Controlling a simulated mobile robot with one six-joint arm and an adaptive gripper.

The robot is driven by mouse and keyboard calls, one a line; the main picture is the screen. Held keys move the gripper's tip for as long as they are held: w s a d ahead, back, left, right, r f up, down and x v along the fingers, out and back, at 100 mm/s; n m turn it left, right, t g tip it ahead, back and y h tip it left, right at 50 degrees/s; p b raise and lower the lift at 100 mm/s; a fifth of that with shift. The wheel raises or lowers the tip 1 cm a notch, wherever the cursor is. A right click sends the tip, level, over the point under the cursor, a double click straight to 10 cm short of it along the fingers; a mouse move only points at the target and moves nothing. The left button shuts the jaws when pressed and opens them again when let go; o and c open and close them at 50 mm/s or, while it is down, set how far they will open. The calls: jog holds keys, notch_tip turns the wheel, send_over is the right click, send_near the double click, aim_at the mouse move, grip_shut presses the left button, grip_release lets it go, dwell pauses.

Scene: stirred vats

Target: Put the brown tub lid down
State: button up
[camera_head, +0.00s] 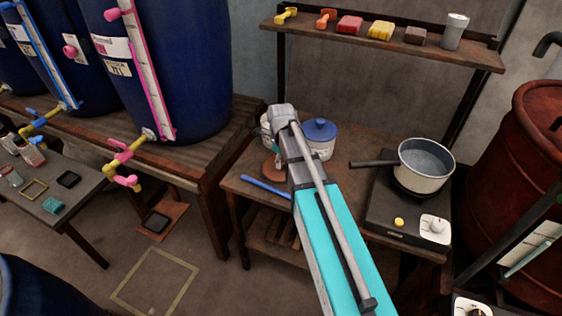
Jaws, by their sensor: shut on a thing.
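The brown tub lid (273,171) is a round, flat brown disc above or on the left part of the wooden bench (240,180); whether it touches the bench I cannot tell. My gripper (278,153) points down at it, shut on it, with the fingers mostly hidden behind my arm. A white tub (266,127) stands just behind my wrist, largely covered, and its top is hard to see. A white tub with a blue lid (320,131) stands to the right of my wrist.
A blue stick (266,187) lies near the bench's front edge. A pot (425,163) sits on a hotplate at right, its handle pointing left. A shelf (400,47) with scoops and small blocks hangs above. Blue vats (190,60) stand left, a rusty drum (525,180) right.

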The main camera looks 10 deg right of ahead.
jog(key=shift+f, duration=0.25)
jog(key=o, duration=1)
jog(key=shift+r, duration=0.1)
jog(key=shift+o, duration=0.2)
jog(key=shift+r, duration=0.2)
notch_tip(320, 180, up, 12)
jog(key=p, duration=1.2)
jog(key=shift+s, duration=0.1)
